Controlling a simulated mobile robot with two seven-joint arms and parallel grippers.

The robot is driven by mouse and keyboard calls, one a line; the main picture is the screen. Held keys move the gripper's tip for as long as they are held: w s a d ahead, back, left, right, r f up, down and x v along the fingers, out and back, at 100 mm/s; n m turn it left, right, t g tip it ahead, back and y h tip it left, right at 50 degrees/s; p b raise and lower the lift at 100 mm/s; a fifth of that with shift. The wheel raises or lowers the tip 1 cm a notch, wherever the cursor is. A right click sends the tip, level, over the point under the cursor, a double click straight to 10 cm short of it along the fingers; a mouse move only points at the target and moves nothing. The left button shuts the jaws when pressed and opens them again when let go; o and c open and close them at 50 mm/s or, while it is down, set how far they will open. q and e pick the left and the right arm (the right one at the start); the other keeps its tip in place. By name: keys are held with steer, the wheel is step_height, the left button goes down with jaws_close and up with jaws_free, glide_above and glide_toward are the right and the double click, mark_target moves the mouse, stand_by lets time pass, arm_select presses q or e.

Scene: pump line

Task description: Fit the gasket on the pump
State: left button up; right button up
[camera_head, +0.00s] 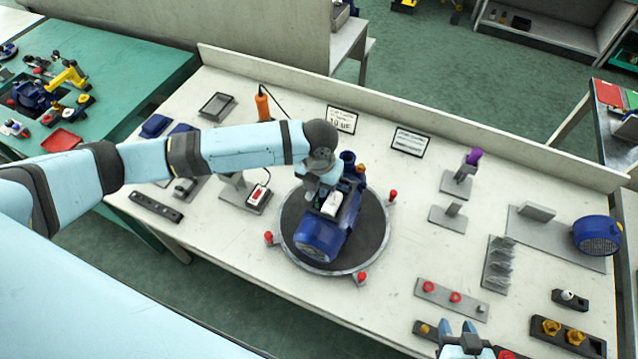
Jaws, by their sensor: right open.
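The blue pump (322,238) lies on a dark round turntable (372,232) in the middle of the bench. My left gripper (322,190) is over the pump's upper part, close to a pale block there. Its fingers are largely hidden by my wrist, and I cannot tell whether it touches or holds anything. My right gripper (462,338) is open at the bottom edge, over the front of the bench, far from the pump. Small red rings sit on a grey strip (442,296); I cannot tell whether one is the gasket. No gasket shows clearly on the pump.
Red-knobbed clamps (392,196) stand around the turntable. To the right are a purple-topped stand (466,168), a spiky rack (498,264), a blue motor (597,235) and a black holder with yellow fittings (566,337). Two sign cards (410,142) stand at the back. Bench between turntable and rack is clear.

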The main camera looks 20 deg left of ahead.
arm_select(q)
steer(key=shift+r+p, duration=1.1)
steer(key=shift+r, duration=0.05)
steer(key=shift+o, duration=0.4)
steer(key=o, duration=0.5)
steer(key=shift+r, duration=0.1)
steer(key=shift+r, duration=2.85)
